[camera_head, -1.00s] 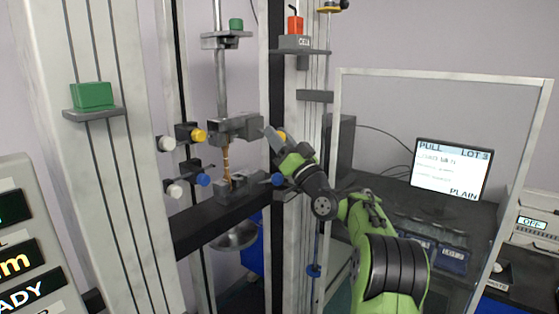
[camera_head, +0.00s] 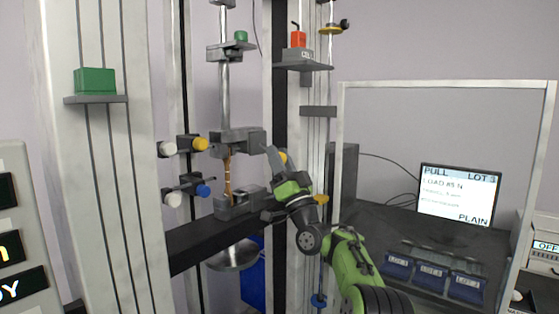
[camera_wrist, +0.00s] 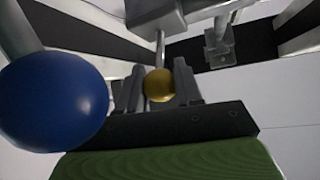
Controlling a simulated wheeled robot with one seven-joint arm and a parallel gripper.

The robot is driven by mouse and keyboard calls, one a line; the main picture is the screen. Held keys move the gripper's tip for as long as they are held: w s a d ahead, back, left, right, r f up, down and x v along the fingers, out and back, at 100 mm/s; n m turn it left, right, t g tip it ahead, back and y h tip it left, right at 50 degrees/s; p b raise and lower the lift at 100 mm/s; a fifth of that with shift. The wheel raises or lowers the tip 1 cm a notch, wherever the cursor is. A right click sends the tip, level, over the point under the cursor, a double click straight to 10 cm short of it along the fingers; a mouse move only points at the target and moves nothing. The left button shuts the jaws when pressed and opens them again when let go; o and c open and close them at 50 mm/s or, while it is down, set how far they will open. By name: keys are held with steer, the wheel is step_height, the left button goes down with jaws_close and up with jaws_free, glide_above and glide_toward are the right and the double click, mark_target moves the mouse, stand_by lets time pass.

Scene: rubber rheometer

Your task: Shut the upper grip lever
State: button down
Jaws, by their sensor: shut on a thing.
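The upper grip (camera_head: 236,141) is a grey block on a vertical rod, above the lower grip (camera_head: 240,204). A tan specimen (camera_head: 227,175) runs upright between them. The upper grip lever's yellow knob (camera_head: 283,157) shows at the right of the upper grip, partly hidden by my gripper (camera_head: 272,158). In the wrist view the yellow knob (camera_wrist: 159,85) lies between the two dark fingers of my gripper (camera_wrist: 157,75), which is shut on it. A large blue knob (camera_wrist: 52,101) is close at the left there.
White, yellow and blue knobs (camera_head: 201,144) stand left of the grips. A grey column (camera_head: 300,130) rises close behind my gripper. A framed clear panel (camera_head: 430,120) stands at the right, with a monitor (camera_head: 458,195) and labelled blue bins (camera_head: 430,275) behind it.

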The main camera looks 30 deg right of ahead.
steer(key=shift+h, duration=0.3)
steer(key=c, duration=0.8)
jaws_free()
steer(key=shift+o, duration=0.2)
steer(key=b+v, duration=1.1)
steer(key=v, duration=0.5)
steer(key=shift+d+r, duration=0.1)
steer(key=shift+d, duration=0.05)
